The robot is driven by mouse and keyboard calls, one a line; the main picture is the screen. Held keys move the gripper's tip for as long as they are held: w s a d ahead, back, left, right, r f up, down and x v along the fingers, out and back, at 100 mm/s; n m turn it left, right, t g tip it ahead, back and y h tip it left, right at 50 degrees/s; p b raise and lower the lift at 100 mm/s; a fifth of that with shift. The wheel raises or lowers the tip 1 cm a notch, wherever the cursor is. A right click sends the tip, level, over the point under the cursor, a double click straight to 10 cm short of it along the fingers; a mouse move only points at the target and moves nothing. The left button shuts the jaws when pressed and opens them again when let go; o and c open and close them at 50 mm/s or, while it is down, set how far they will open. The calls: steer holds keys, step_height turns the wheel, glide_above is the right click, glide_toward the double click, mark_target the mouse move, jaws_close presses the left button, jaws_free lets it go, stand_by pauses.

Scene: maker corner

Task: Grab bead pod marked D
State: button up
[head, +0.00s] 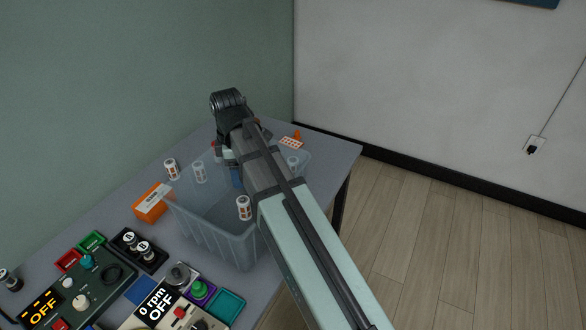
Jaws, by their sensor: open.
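Several small white pods with dark and orange markings show in the head view. One pod (172,169) stands behind the orange box, another pod (199,172) is at the back left of the clear bin (213,232), another pod (244,207) is at its front right, and another pod (293,162) is near its right corner. Their letters are too small to read, so I cannot tell which is D. My gripper (227,156) is at the far side of the bin, mostly hidden by my arm. Its fingertips and any contact are not clear.
An orange box (150,203) stands left of the bin. A black holder (138,251) with two dark-bodied, white-topped pieces, control panels (70,290) and a teal tray (226,304) crowd the front. An orange-white card (291,143) lies at the back right. Walls bound the table's far side.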

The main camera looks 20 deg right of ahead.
steer(key=shift+n, duration=0.6)
steer(key=w+d+r, duration=0.1)
steer(key=w+d, duration=0.2)
steer(key=d, duration=0.1)
steer(key=w+d+r, duration=0.2)
steer(key=w+d, duration=0.2)
steer(key=w+d+r, duration=0.1)
steer(key=w+d, duration=0.2)
steer(key=d, duration=0.2)
steer(key=shift+w+r, duration=0.2)
steer(key=shift+w, duration=0.15)
steer(key=w+d, duration=0.3)
steer(key=d, duration=0.4)
step_height(320, 180, down, 14)
steer(key=shift+a+r, duration=0.1)
steer(key=shift+r, duration=0.05)
steer(key=shift+w+f, duration=0.15)
steer(key=shift+f, duration=1.25)
steer(key=shift+w+f, duration=0.1)
steer(key=shift+f, duration=1.25)
steer(key=c, duration=1.1)
